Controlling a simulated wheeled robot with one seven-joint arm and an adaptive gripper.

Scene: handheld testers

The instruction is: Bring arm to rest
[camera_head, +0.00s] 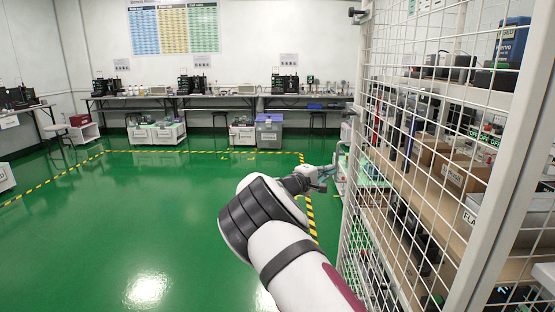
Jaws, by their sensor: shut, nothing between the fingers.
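My arm reaches forward from the bottom right of the head view, white with dark grey bands. My gripper (326,175) is at its far end, small in the picture, pointing right near the left edge of the wire cage. It is shut and holds nothing. It looks close to the cage side, but I cannot tell whether it touches anything there.
A white wire-mesh cage (405,75) with shelves of boxes and tools (455,170) fills the right side. Workbenches (225,96) line the back wall, with grey bins (269,133) below. A yellow-black stripe (309,205) marks the green floor (120,220), which is clear at left.

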